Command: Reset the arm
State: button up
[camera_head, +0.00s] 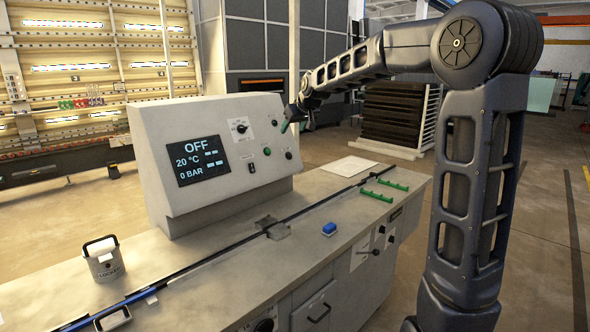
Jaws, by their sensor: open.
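My arm (470,170) rises at the right of the view, bends at the top and reaches left towards the machine. My gripper (300,118) is at the far end of the arm, small in view, just off the right side of the control box (215,150). A green part shows near its tip. I see nothing held in it, though its fingers are hard to make out. The control box display (198,160) reads OFF, 20 °C and 0 BAR.
A stack of dark panels (392,118) stands behind. Open floor (545,190) lies at right.

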jog(key=s+d+f+m+g+h, duration=0.1)
jog(key=s+d+f+m+h, duration=0.25)
jog(key=s+d, duration=1.65)
jog(key=s+d+f+m+g, duration=0.1)
jog(key=s+d+f, duration=0.3)
jog(key=s, duration=0.5)
jog(key=s+d+f+m, duration=0.1)
jog(key=s+d+f, duration=0.3)
jog(key=s, duration=0.6)
jog(key=shift+d+f+m+g+h, duration=0.25)
jog(key=shift+f+m+g+h, duration=0.15)
jog(key=shift+f, duration=0.45)
